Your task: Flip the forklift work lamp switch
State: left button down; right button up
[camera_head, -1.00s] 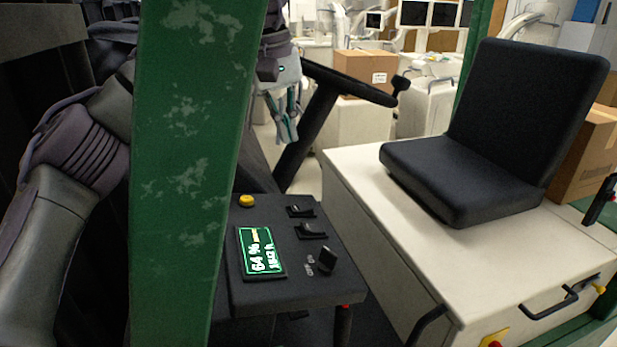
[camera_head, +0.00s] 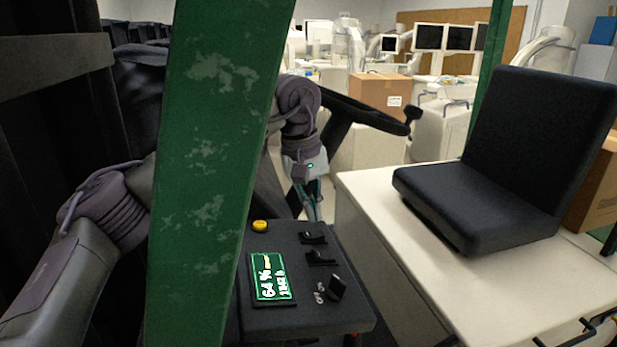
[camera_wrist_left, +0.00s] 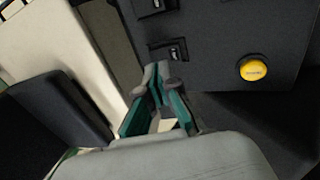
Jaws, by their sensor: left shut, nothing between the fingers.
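The dark control panel (camera_head: 290,322) has two black rocker switches near its far right side, the far one (camera_head: 312,238) and the middle one (camera_head: 320,257). A third black switch (camera_head: 336,287) with small white marks beside it sits nearer; I cannot read which is the work lamp switch. My left gripper (camera_head: 314,212) is shut and empty, pointing down just beyond the panel's far edge, near the far rocker. In the left wrist view its closed fingertips (camera_wrist_left: 157,70) lie just short of one rocker (camera_wrist_left: 172,52); another rocker (camera_wrist_left: 155,5) shows higher. Contact cannot be seen. My right gripper is out of view.
A yellow button (camera_head: 260,226) and lit green display (camera_head: 272,278) are on the panel. A green post (camera_head: 210,150) stands in front of my left arm. The steering wheel (camera_head: 365,112) is behind the gripper; the black seat (camera_head: 490,200) is at right.

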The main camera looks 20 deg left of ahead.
aim_at(311, 234)
pick_arm(q)
jog(key=shift+d+f+p, duration=0.2)
jog(key=shift+f, duration=0.55)
jog(key=shift+d+f+p, duration=0.15)
jog(key=shift+f+p, duration=0.05)
jog(key=shift+f, duration=0.55)
jog(key=shift+w+f, duration=0.1)
jog(key=shift+f+b, duration=0.35)
jog(key=shift+r, duration=0.1)
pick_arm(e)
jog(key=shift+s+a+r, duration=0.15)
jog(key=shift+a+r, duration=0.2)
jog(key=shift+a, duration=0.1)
pick_arm(q)
jog(key=shift+a, duration=0.15)
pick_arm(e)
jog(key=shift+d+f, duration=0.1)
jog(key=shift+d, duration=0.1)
pick_arm(q)
jog(key=shift+a, duration=0.1)
jog(key=shift+s+a, duration=0.3)
jog(key=shift+s, duration=0.15)
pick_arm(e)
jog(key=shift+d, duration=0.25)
